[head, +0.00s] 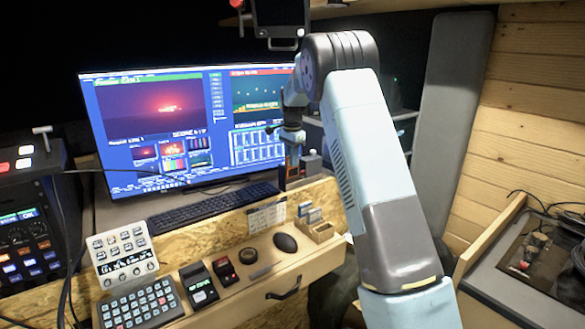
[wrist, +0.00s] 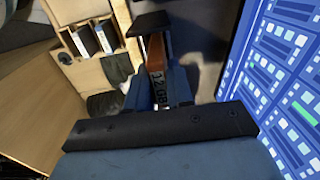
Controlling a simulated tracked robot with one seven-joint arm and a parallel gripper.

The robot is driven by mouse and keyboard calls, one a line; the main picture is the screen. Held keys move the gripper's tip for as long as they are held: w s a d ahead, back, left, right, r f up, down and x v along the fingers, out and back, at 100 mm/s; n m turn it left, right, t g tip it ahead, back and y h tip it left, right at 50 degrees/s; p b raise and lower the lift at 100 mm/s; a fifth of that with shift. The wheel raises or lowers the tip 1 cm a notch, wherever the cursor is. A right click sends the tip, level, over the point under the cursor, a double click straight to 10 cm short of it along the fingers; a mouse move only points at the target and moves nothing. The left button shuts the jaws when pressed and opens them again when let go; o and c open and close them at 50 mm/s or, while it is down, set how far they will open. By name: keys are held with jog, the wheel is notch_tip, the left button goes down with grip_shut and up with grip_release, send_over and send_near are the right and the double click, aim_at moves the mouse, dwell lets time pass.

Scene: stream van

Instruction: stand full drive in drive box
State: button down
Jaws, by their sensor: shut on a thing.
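My gripper (head: 297,165) hangs in front of the monitor's right part, above the desk. In the wrist view its fingers (wrist: 158,88) are closed on a narrow drive (wrist: 156,52) with an orange-brown face and a dark label reading what looks like "12 GB". The fingers hide part of the drive. The wooden drive box (head: 324,234) stands on the desk's right end, below and slightly right of my gripper. In the wrist view the drive box (wrist: 112,72) is at upper left, with pale and blue drives (wrist: 92,38) upright in it. The held drive is apart from the box.
The monitor (head: 150,115) stands close on the left, with a keyboard (head: 210,204) before it. A wooden side wall (head: 520,110) is at right.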

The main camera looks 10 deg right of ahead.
aim_at(291, 177)
jog(key=shift+f, duration=1.8)
jog(key=c, duration=1)
grip_release()
